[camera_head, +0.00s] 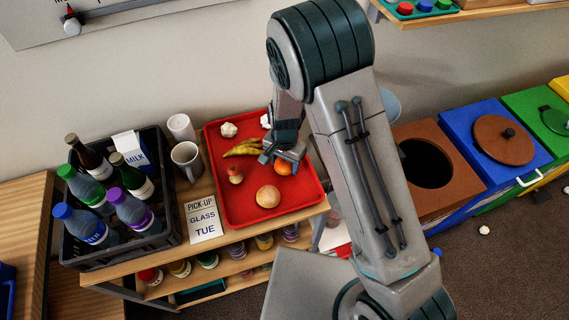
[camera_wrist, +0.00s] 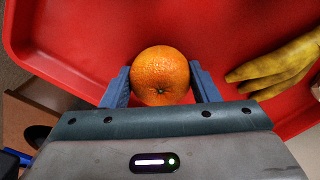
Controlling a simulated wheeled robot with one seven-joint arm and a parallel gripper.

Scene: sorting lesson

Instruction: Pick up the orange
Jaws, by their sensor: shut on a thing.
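The orange (camera_wrist: 160,72) sits between the two blue fingers of my gripper (camera_wrist: 161,88) in the wrist view. My gripper is shut on it, one finger on each side. In the head view the orange (camera_head: 284,168) shows just below my gripper (camera_head: 283,155), partly covered by it, over the red tray (camera_head: 237,207). I cannot tell whether the orange touches the tray.
Bananas (camera_head: 241,149) lie left of my gripper. A bun (camera_head: 268,196), an apple core (camera_head: 235,174) and crumpled white pieces (camera_head: 228,130) are on the tray. A black crate (camera_head: 72,254) of bottles, two mugs (camera_head: 187,160) and a sign (camera_head: 204,218) stand left.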

